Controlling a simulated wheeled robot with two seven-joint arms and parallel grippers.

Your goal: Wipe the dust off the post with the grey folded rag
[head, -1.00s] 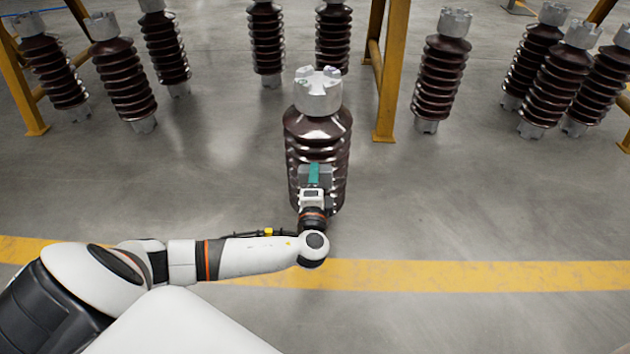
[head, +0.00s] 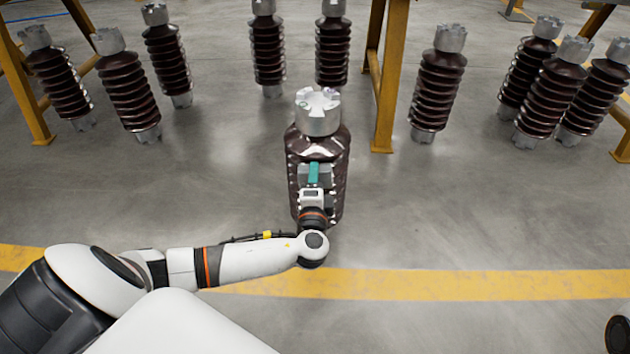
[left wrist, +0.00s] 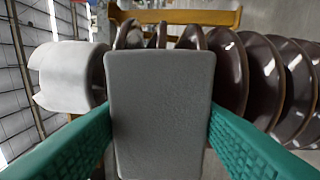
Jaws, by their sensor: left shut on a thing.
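The post (head: 334,152) is a dark brown ribbed insulator with a pale metal cap, upright on the floor straight ahead. In the left wrist view it lies sideways behind the rag, its ribs (left wrist: 265,80) running right and its metal cap (left wrist: 68,78) at left. My left gripper (head: 314,174) has green fingers and is shut on the grey folded rag (left wrist: 160,115). The rag is in front of the post's near side and hides part of the ribs. I cannot tell whether it touches them. Dust cannot be told from shine. My right gripper is not in view.
Several similar brown insulators (head: 440,90) stand in a row behind, left and right. Yellow frame legs (head: 385,95) rise among them. A yellow floor stripe (head: 480,284) crosses in front. The grey floor beside the post is clear.

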